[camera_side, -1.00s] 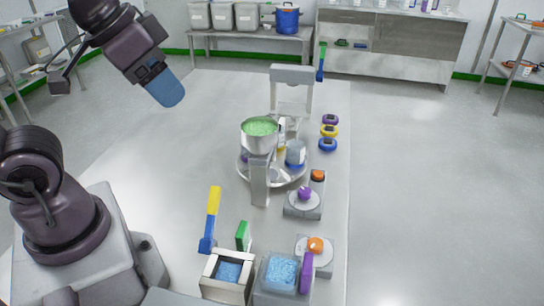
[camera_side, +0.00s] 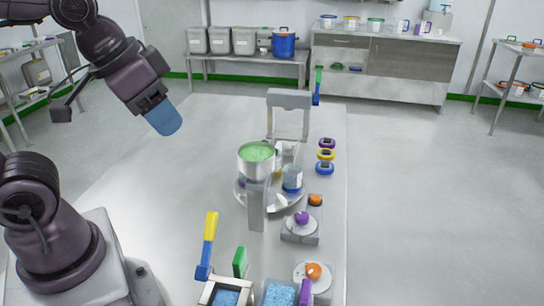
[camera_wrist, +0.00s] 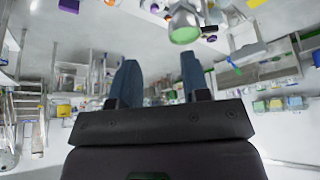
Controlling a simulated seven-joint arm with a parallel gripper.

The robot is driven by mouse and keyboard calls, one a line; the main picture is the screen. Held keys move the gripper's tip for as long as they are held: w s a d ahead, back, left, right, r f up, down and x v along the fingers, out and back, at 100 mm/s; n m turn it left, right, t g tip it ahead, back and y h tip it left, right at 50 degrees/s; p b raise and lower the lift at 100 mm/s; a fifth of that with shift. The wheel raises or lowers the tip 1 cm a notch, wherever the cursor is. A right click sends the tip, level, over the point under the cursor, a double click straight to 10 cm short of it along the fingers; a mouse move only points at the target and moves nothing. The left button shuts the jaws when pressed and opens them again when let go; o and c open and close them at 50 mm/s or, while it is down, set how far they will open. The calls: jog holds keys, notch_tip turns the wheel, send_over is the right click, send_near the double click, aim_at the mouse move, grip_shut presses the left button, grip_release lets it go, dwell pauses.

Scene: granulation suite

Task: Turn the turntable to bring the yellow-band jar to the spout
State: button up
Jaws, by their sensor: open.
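The turntable (camera_side: 245,198) is a round metal plate on the bench in the side view, behind and below a metal hopper (camera_side: 256,168) full of green material. A jar with a blue band (camera_side: 292,180) stands on its right side. A bit of yellow (camera_side: 279,173) shows between the hopper and that jar, perhaps the yellow-band jar, mostly hidden. A trace of purple (camera_side: 241,183) shows at the plate's left. The spout is not clearly visible. My gripper (camera_side: 165,124) is high above the bench, left of the turntable and apart from everything. In the wrist view its two blue fingers (camera_wrist: 160,75) are spread, nothing between them.
A grey arch (camera_side: 289,98) stands behind the turntable. A yellow-and-blue lever (camera_side: 209,240) rises near the front. The bench left of the turntable is clear.

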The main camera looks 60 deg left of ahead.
jog(key=w+a+f+n+g, duration=0.25)
jog(key=w+a+n, duration=0.3)
jog(key=w, duration=0.35)
jog(key=w+a+f+n+g, duration=0.1)
jog(key=w+a+f+n, duration=0.25)
jog(key=w+n, duration=0.4)
jog(key=w+a+f+n+g, duration=0.2)
jog(key=w+a+n, duration=0.3)
jog(key=w, duration=0.6)
jog(key=f, duration=1.2)
jog(key=shift+s+d+f, duration=0.2)
jog(key=shift+d+f, duration=0.05)
grip_shut()
